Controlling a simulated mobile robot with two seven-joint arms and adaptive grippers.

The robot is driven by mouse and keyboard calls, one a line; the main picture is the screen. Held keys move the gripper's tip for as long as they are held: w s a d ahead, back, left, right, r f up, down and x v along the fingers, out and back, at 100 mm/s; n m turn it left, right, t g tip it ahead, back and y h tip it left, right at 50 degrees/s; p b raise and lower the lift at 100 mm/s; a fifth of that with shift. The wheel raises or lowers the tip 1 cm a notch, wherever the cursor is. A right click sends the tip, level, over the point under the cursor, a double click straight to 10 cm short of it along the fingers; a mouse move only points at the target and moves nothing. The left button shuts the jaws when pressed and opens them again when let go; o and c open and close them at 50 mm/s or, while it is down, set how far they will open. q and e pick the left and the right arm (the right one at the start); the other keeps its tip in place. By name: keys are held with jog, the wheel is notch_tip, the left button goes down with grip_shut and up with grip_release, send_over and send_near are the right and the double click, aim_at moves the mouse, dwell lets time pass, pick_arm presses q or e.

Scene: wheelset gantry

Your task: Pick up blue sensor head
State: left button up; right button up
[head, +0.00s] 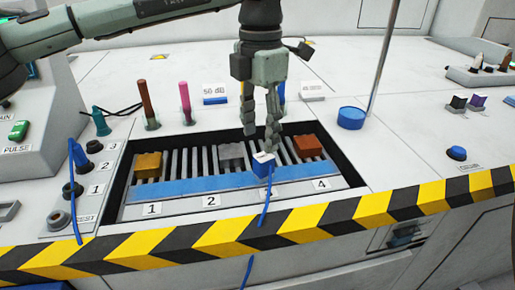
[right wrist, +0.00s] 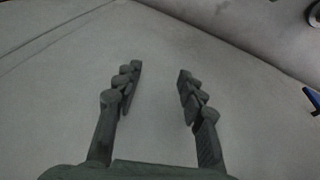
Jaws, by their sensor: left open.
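The blue sensor head (head: 263,170) sits in the slotted tray, between the grey block and the red-brown block. It has a pale top, and a blue cable (head: 265,208) hangs from it over the front edge. My left gripper (head: 261,141) is open and points down right above the sensor head. Its fingertips are close to the sensor head's top and partly hide it; I cannot tell if they touch. My right gripper (right wrist: 159,72) is open and empty over a plain grey surface in the right wrist view.
The tray (head: 133,211) also holds a yellow block (head: 149,165), a grey block (head: 231,154) and a red-brown block (head: 307,146). Brown (head: 147,103) and pink (head: 186,102) pegs stand behind it. A thin pole rises from a blue base (head: 351,118) at right. A striped edge (head: 330,214) runs in front.

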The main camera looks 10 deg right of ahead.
aim_at(264, 156)
pick_arm(q)
jog(key=shift+f, duration=0.35)
jog(key=shift+s+f, duration=0.15)
jog(key=shift+f, duration=0.65)
jog(key=f, duration=0.3)
jog(key=f+p, duration=0.1)
jog(key=f, duration=0.1)
jog(key=shift+s+d+f, duration=0.15)
jog(key=shift+s+d, duration=0.1)
jog(key=shift+d, duration=0.05)
grip_shut()
pick_arm(e)
notch_tip(264, 156, down, 2)
jog(key=shift+a, duration=0.1)
